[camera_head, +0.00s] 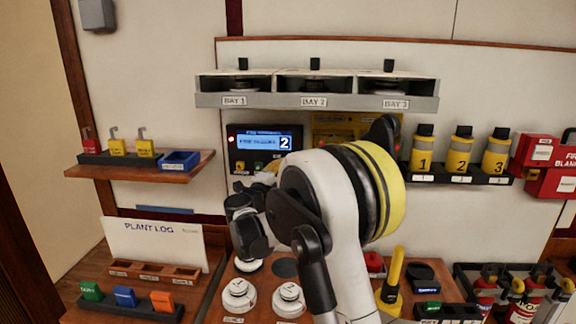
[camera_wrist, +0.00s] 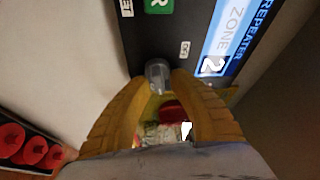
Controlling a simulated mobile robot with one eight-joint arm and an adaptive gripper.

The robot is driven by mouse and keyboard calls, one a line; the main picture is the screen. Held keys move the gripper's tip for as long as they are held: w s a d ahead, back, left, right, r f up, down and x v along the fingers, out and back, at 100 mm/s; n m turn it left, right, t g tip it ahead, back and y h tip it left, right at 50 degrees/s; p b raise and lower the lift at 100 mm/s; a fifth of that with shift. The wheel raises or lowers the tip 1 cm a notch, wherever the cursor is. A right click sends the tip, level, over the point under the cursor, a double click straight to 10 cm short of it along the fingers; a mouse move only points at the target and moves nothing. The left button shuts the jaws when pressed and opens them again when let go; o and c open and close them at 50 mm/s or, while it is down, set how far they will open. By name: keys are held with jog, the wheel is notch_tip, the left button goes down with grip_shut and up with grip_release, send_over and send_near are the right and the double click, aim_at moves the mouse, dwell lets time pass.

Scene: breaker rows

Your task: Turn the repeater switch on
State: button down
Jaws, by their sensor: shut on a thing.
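The repeater panel (camera_head: 234,150) is a black box on the back wall with a lit blue display (camera_head: 262,141) ending in a 2. In the wrist view the display (camera_wrist: 228,40) reads REPEATER and ZONE 2. A small grey switch (camera_wrist: 157,70) stands out from the panel face, with an OFF label (camera_wrist: 185,49) beside it. My gripper (camera_wrist: 160,82) has its yellow fingers closed on either side of the switch, shut on it. In the head view my arm and wrist partly hide the panel's lower part and the switch.
A green button (camera_wrist: 160,5) sits near the switch. A shelf with three bays (camera_head: 315,102) hangs above. Yellow numbered canisters (camera_head: 459,157) stand on the right, and padlocks (camera_head: 117,147) on a left shelf. White round detectors (camera_head: 239,295) sit on the bench below.

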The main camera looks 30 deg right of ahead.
jog(key=shift+m+g+y+p, duration=0.3)
jog(key=shift+m+g+p, duration=0.1)
jog(key=shift+m, duration=0.6)
jog(key=shift+f, duration=0.1)
jog(key=c, duration=1.5)
grip_release()
jog(key=v, duration=1.2)
